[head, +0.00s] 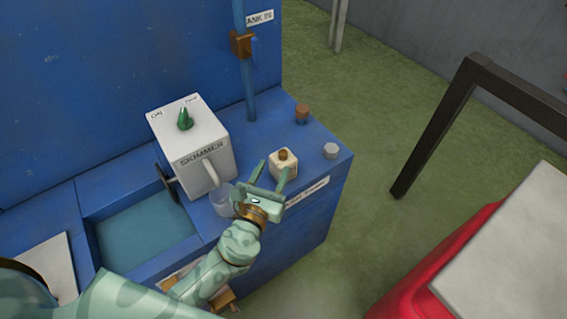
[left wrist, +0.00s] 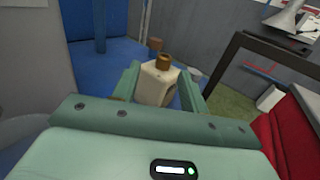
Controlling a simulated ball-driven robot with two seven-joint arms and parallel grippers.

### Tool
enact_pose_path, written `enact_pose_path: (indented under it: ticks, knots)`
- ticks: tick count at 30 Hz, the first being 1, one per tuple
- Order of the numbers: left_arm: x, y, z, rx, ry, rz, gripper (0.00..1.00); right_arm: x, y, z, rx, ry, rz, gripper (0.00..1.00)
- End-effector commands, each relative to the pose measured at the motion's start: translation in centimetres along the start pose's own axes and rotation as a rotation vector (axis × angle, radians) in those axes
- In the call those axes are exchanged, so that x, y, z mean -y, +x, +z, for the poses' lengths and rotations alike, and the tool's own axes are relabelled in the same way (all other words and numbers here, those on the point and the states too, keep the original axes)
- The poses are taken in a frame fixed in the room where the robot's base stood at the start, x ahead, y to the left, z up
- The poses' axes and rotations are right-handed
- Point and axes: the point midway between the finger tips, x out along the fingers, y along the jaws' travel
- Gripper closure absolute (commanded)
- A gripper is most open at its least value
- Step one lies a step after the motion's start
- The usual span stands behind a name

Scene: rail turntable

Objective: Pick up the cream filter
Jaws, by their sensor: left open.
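The cream filter (head: 282,167) is a small cream block with a brown cap on top. It stands upright on the blue cabinet top, near its front edge. My left gripper (head: 274,169) is open, with its fingers pointing at the filter. In the left wrist view the cream filter (left wrist: 155,85) shows between the two green fingers (left wrist: 158,78), its lower part hidden by the gripper body. I cannot tell whether a finger touches it. My right gripper is not in view.
A white skimmer box (head: 193,150) with a green knob stands left of the filter, a clear cup (head: 222,199) before it. A brown cylinder (head: 302,114) and a white hexagonal piece (head: 330,151) stand behind and right. A blue pipe (head: 250,85) rises behind. A water basin (head: 145,238) lies left.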

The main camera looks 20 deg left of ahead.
Motion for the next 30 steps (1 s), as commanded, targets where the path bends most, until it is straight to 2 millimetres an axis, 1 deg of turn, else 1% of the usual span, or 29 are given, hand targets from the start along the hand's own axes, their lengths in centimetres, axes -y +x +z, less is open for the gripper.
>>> enact_pose_path:
  ticks: [1, 5, 8, 12, 14, 17, 22, 23, 24, 26, 27, 28, 30]
  knots:
    - [0.0, 0.6, 0.0, 0.000, -0.002, 0.000, 0.56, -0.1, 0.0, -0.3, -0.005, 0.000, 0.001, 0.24]
    - [0.1, 1.5, 0.0, 0.000, -0.001, 0.000, 0.56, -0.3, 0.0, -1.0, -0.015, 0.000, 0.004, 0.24]
    - [0.3, 2.8, 0.1, 0.001, -0.003, 0.000, 0.56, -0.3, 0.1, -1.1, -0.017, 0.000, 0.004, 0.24]
    - [0.6, 5.2, 0.0, 0.000, -0.001, 0.000, 0.56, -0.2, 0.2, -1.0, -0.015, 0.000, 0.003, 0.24]
    - [0.6, 5.9, 0.0, 0.000, -0.001, 0.000, 0.56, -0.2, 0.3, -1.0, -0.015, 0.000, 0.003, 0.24]
    - [0.6, 6.4, 0.0, -0.001, -0.001, 0.000, 0.56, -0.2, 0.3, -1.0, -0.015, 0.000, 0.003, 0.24]
    - [0.6, 6.4, 0.0, -0.001, -0.001, 0.000, 0.56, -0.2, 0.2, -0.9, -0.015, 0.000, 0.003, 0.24]
    - [0.6, 6.4, 0.0, -0.001, -0.001, 0.000, 0.59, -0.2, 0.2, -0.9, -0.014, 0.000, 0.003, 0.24]
    - [0.6, 6.4, 0.0, -0.001, -0.001, 0.000, 0.70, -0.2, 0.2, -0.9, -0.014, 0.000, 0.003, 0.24]
    - [0.6, 6.4, 0.0, -0.001, -0.001, 0.000, 0.87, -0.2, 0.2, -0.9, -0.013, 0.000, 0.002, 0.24]
    - [0.6, 6.4, 0.0, -0.001, -0.001, 0.000, 0.98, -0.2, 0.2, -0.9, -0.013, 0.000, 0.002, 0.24]
    - [0.6, 6.4, 0.0, -0.001, -0.001, 0.000, 1.00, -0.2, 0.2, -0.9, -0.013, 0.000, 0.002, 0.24]
    - [0.6, 6.4, 0.1, 0.000, -0.001, 0.000, 1.00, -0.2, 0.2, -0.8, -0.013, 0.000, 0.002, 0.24]
